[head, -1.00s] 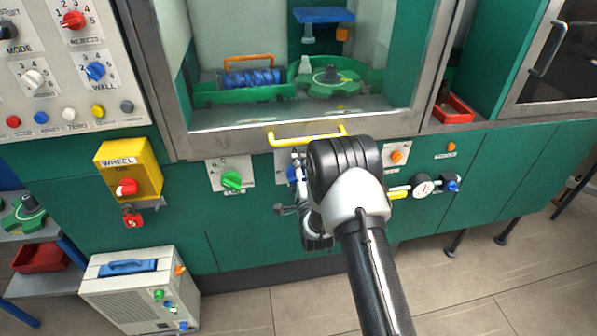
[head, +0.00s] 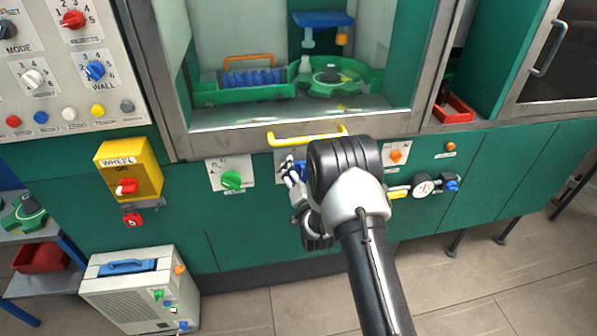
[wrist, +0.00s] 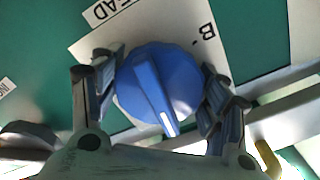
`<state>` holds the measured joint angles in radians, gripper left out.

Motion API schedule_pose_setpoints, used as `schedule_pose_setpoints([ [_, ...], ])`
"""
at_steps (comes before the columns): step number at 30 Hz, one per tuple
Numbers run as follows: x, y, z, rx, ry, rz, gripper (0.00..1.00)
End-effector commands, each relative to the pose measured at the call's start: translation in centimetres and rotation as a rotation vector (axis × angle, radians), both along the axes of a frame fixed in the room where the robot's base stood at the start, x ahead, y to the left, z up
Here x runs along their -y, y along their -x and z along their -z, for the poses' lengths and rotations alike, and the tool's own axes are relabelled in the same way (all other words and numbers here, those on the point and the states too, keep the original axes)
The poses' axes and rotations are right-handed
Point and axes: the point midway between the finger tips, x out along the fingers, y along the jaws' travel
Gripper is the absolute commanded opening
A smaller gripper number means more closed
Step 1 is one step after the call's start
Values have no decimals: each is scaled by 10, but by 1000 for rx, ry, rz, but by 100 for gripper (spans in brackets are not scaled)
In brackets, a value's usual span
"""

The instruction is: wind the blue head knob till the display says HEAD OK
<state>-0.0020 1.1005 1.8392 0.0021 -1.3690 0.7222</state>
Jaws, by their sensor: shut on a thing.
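The blue head knob (wrist: 160,85) is in the middle of the wrist view, on a white plate (wrist: 90,50) with "EAD" and "B." partly readable. Its pale pointer line points down and slightly right in that view. My gripper (wrist: 163,88) is shut on the knob, one finger on each side. In the head view my gripper (head: 294,176) is at the panel below the yellow handle, and my arm hides most of the knob and plate there. I see no readable display in either view.
A green knob (head: 231,180) is just left of my gripper and an orange knob (head: 397,156) to its right. The yellow handle (head: 306,135) sticks out above. A gauge (head: 422,186) is further right. A grey box (head: 140,290) stands on the floor at left.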

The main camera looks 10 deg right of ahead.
Motion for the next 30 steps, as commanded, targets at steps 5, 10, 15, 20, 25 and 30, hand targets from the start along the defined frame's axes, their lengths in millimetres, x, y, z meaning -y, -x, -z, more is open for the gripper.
schedule_pose_setpoints([
  [5,0,0,1,-1,166,-1,44],
  [10,1,0,1,-1,328,-1,44],
  [15,1,0,1,-1,490,-1,44],
  [20,1,0,1,-1,641,-1,44],
  [25,2,0,1,-1,803,-1,44],
  [30,2,0,1,-1,965,-1,44],
])
